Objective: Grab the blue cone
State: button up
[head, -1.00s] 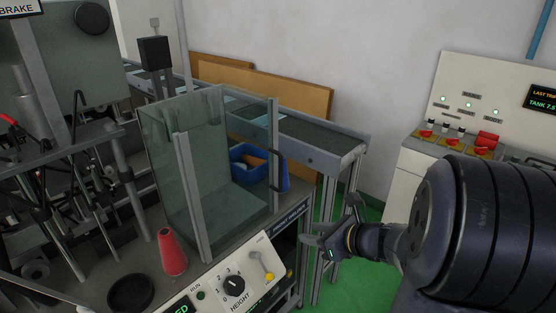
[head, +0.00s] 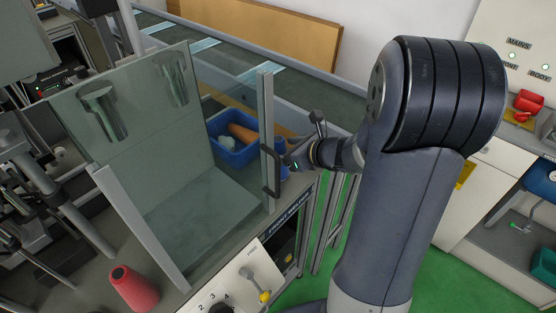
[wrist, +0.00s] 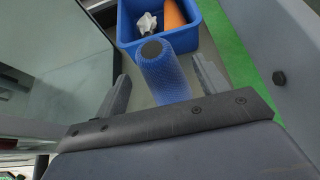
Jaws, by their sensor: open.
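The blue cone (wrist: 163,72) shows in the wrist view with a dark round top and a mesh-like blue surface. It stands ahead of my gripper (wrist: 163,88), with one finger on each side of it. The fingers are apart and I see no contact with the cone. In the head view a small part of the blue cone (head: 283,172) shows by the glass box's handle, partly hidden. My gripper (head: 291,160) reaches in there from the right, beside the handle.
A blue bin (head: 233,152) holding an orange item and a whitish item stands just behind the cone. The glass box (head: 150,120) with its dark handle (head: 268,172) is close on the left. A red cone (head: 134,288) stands at the front left. Green floor is at the right.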

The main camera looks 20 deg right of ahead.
jog(key=x, duration=0.3)
jog(key=shift+w, duration=0.15)
jog(key=c, duration=1.2)
